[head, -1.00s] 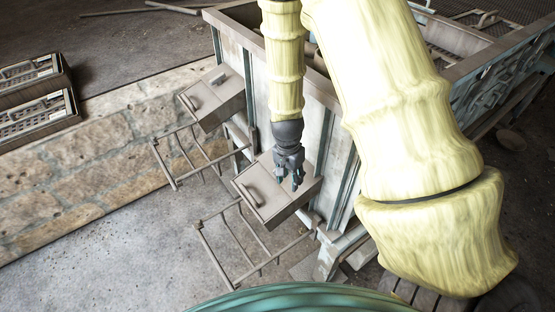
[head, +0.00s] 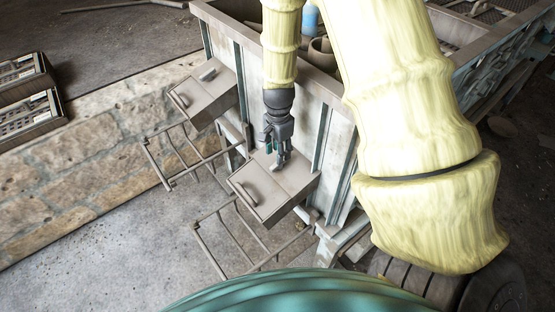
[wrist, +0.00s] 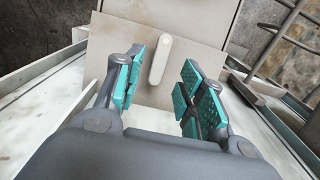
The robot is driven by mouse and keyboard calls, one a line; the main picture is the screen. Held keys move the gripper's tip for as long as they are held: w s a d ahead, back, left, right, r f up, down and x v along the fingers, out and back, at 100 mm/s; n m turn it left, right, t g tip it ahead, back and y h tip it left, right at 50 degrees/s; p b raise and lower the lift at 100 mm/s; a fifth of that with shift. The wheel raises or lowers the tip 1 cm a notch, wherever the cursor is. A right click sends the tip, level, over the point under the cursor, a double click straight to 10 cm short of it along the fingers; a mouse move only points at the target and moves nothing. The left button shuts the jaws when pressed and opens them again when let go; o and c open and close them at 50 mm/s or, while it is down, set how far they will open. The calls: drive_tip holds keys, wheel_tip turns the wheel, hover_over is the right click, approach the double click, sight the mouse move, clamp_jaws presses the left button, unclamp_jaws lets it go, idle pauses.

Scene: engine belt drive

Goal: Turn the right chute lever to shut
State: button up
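The right chute (head: 290,184) is a grey-brown box on the side of a weathered metal bin, with a bar handle on its lower front. My gripper (head: 277,163) is above its upper part, fingers pointing down. In the wrist view, a short pale lever (wrist: 160,58) with rounded ends stands nearly upright in the picture on a flat grey-brown panel. It appears between the two teal-padded fingers of my gripper (wrist: 160,85), which are wide apart with gaps on both sides. In the head view the fingers mostly hide the lever.
The left chute (head: 205,90) sits further up-left on the same bin (head: 225,35). Metal rod frames (head: 180,160) stick out beside the chutes. A low stone wall (head: 90,150) and a crate (head: 28,120) lie to the left. The concrete floor in front is open.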

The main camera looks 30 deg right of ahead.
drive_tip(key=shift+f+p, duration=0.35)
drive_tip(key=shift+f, duration=2.2)
clamp_jaws()
